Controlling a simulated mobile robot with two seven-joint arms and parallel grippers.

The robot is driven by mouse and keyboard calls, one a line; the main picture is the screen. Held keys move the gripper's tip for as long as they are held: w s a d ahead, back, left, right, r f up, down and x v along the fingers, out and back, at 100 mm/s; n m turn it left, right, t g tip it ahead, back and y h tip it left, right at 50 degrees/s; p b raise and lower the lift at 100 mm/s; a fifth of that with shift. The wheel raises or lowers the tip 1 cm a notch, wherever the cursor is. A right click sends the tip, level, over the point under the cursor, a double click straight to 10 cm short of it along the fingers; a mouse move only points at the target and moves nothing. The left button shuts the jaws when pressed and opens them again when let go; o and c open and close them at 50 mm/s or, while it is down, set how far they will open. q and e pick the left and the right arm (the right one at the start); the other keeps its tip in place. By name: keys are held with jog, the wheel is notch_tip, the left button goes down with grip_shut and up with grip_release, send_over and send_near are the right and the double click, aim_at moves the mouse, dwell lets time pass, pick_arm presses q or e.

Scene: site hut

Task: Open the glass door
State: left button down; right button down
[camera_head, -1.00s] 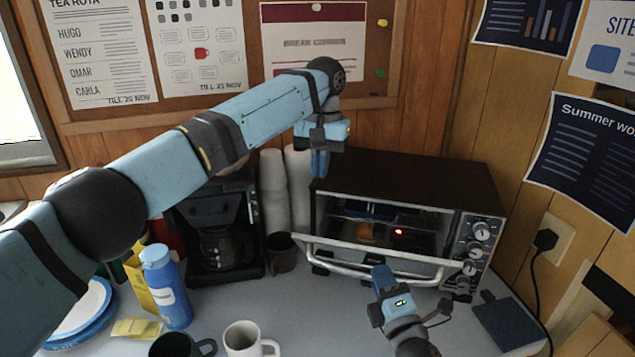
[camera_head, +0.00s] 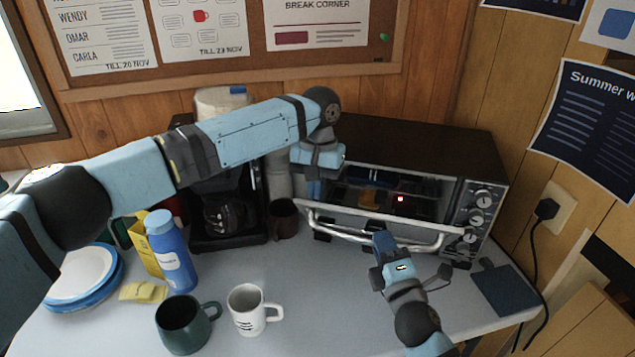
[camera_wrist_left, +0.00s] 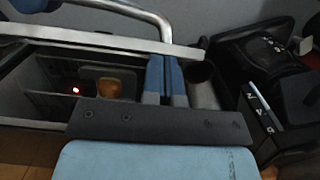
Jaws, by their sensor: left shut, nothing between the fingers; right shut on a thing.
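The toaster oven (camera_head: 430,150) has a dark top and a glass door (camera_head: 340,211) that hangs partly open, leaning out from its top edge. A metal bar handle (camera_head: 340,234) runs along the door. My right gripper (camera_head: 381,242) is shut on the handle near its middle; its fingertips are partly hidden. My left gripper (camera_head: 312,184) is shut and empty at the left end of the opening above the door. In the left wrist view its closed fingers (camera_wrist_left: 165,80) reach beside the door's edge (camera_wrist_left: 90,38). I cannot tell whether they touch it.
Inside the oven are a brownish item (camera_wrist_left: 108,90) and a red light (camera_wrist_left: 76,90). A coffee maker (camera_head: 225,215) and dark cup (camera_head: 284,218) stand left. A blue bottle (camera_head: 170,255), green mug (camera_head: 182,325) and white mug (camera_head: 248,310) stand in front. A dark pad (camera_head: 505,288) lies right.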

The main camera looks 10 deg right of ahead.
pick_arm(q)
jog(key=shift+s+a+f, duration=0.25)
jog(key=shift+s+f, duration=0.1)
jog(key=shift+s, duration=0.25)
pick_arm(e)
jog(key=shift+r, duration=0.1)
jog(key=c, duration=1.1)
grip_release()
pick_arm(q)
jog(key=shift+t, duration=0.3)
